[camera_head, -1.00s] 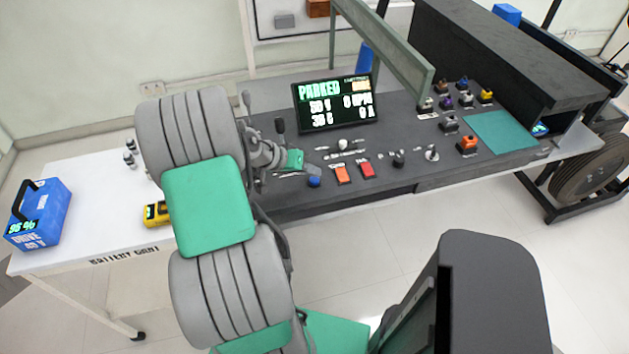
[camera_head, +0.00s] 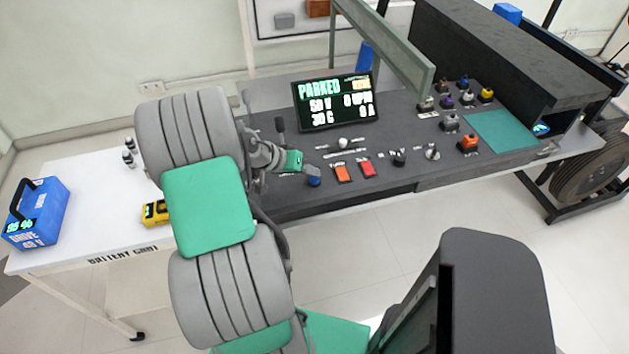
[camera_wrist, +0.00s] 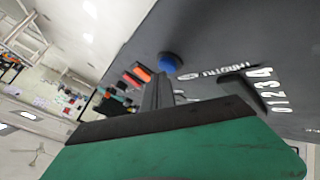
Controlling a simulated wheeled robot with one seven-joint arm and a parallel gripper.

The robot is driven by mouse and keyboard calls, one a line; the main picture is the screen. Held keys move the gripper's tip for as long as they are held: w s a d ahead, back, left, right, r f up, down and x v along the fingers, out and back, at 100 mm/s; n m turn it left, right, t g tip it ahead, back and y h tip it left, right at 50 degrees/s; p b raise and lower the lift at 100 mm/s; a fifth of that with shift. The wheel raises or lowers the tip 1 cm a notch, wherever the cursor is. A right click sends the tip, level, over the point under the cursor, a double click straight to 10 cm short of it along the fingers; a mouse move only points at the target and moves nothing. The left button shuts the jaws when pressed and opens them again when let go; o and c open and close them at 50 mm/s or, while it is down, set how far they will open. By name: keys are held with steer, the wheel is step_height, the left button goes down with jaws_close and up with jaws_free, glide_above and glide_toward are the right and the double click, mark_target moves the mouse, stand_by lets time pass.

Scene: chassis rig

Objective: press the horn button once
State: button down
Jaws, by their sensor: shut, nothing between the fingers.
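A round blue button (camera_head: 313,182) sits near the front edge of the dark console (camera_head: 240,215), left of two orange and red rocker switches. It also shows in the wrist view (camera_wrist: 169,62), just past my fingertips. No label naming it as the horn is readable. My gripper (camera_head: 312,171) is shut and empty, with its tip at the far side of the blue button, very close to it. In the wrist view the closed fingers (camera_wrist: 158,84) end just short of the button in the picture. I cannot tell whether they touch it.
The rocker switches (camera_head: 343,173) and several knobs (camera_head: 398,158) lie to the right. A display (camera_head: 335,101) reading PARKED stands behind. A green frame bar (camera_head: 390,50) slants over the console. At left are a blue battery box (camera_head: 38,212) and a yellow device (camera_head: 155,212) on a white cart.

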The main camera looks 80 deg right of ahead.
mark_target(311, 180)
steer(key=shift+f+b, duration=0.4)
steer(key=shift+f, duration=0.05)
stand_by(0.5)
steer(key=shift+r, duration=0.2)
steer(key=shift+r+p, duration=0.6)
steer(key=shift+r, duration=0.1)
step_height(311, 180, up, 5)
steer(key=p, duration=0.3)
steer(key=shift+p, duration=0.3)
stand_by(0.3)
